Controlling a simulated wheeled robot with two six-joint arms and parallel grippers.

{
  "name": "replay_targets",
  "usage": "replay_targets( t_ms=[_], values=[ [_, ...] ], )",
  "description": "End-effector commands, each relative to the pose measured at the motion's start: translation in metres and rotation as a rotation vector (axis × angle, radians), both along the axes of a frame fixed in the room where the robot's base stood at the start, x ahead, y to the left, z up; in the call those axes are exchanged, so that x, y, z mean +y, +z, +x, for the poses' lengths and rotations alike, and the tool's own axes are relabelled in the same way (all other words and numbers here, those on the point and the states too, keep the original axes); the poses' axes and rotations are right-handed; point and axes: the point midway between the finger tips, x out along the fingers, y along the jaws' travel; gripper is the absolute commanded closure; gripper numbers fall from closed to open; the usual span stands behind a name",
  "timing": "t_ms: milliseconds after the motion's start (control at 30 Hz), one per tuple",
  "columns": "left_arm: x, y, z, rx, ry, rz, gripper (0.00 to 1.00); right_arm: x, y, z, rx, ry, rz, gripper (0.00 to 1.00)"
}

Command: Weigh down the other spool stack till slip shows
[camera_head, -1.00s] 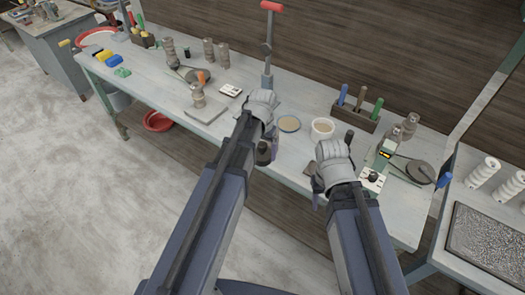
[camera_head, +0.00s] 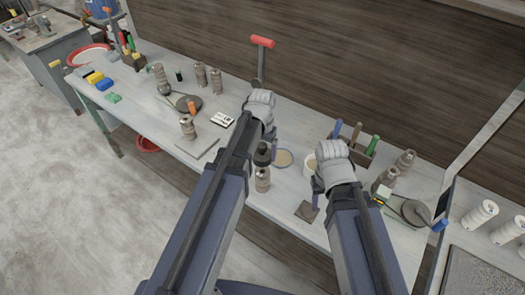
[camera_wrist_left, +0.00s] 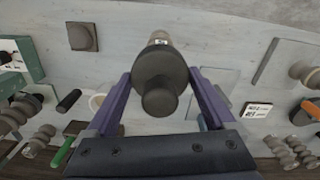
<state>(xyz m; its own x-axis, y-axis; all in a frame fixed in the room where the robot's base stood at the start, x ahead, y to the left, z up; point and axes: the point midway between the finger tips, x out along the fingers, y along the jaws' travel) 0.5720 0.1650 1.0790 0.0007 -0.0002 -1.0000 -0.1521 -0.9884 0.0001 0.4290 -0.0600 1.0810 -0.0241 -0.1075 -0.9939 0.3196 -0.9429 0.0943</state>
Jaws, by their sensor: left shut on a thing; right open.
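My left gripper (camera_head: 262,147) is shut on a dark round weight (camera_head: 262,158). In the left wrist view the weight (camera_wrist_left: 160,75) sits between the two purple fingers, its knob towards the camera. A brown spool stack (camera_head: 262,181) stands upright directly below the weight; I cannot tell whether they touch. In the wrist view most of the stack (camera_wrist_left: 158,37) is hidden behind the weight. Another spool stack (camera_head: 188,128) stands on a grey tile (camera_head: 197,148) further left. My right gripper (camera_head: 317,196) is open and empty above a small brown square (camera_head: 307,211).
A pale cup (camera_head: 309,168) and a round tan disc (camera_head: 284,158) are between the grippers. A red-handled stand (camera_head: 262,42) rises behind. A tool rack (camera_head: 355,147) and more spools (camera_head: 404,162) stand at right. White spools (camera_head: 480,214) are on the side table.

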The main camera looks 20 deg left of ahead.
Motion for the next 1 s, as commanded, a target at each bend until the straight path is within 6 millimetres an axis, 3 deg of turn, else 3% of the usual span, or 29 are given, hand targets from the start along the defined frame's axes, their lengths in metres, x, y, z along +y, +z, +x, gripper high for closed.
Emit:
replay_targets(
  t_ms=[733,1000],
  values=[
    [0.0,-0.049,0.0,0.0,0.0,0.0,1.0,0.0,-0.049,0.0,0.0,0.008,-0.002,0.5],
    [0.0,-0.057,0.0,0.0,0.0,0.0,1.0,0.0,-0.057,0.0,0.0,0.009,-0.002,0.5]
  ],
)
